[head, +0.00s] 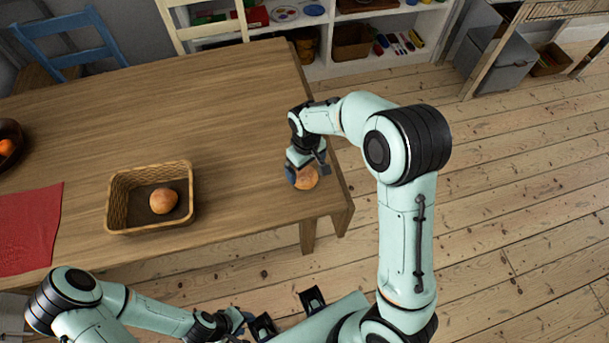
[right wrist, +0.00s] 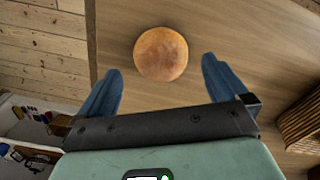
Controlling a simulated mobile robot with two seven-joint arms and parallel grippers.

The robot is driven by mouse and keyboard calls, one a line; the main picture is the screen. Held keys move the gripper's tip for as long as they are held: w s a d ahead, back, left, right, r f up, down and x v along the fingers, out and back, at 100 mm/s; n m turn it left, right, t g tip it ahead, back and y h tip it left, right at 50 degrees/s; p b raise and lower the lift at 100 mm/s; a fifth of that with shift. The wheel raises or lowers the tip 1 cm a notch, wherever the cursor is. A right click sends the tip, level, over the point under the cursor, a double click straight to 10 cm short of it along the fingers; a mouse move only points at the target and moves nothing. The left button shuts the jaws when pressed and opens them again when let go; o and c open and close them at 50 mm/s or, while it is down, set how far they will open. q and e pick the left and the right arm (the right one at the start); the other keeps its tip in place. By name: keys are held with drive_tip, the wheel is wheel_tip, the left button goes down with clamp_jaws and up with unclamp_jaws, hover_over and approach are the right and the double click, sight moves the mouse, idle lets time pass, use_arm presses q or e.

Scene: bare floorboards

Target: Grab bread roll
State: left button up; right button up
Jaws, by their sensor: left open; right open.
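A round golden-brown bread roll (head: 306,178) lies on the wooden table near its right edge. My right gripper (head: 305,173) is just over it and hides part of it in the head view. In the right wrist view the bread roll (right wrist: 161,54) shows beyond and between the two blue fingers of the open right gripper (right wrist: 164,80). A second bread roll (head: 163,201) lies in a wicker basket (head: 121,186) left of my right gripper. My left gripper (head: 242,320) is low in the head view, off the table's front edge, and is open and empty.
The table (head: 215,110) is clear between the basket and my right gripper. A red cloth (head: 30,230) and a dark bowl with orange fruit (head: 10,150) are at the left. Chairs and a white shelf (head: 375,62) stand behind the table. Bare floorboards lie at the right.

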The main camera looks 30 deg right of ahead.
sight(304, 171)
drive_tip(key=f, duration=0.5)
drive_tip(key=shift+w+a, duration=0.1)
drive_tip(key=shift+w, duration=0.15)
drive_tip(key=c, duration=0.9)
drive_tip(key=shift+r, duration=0.15)
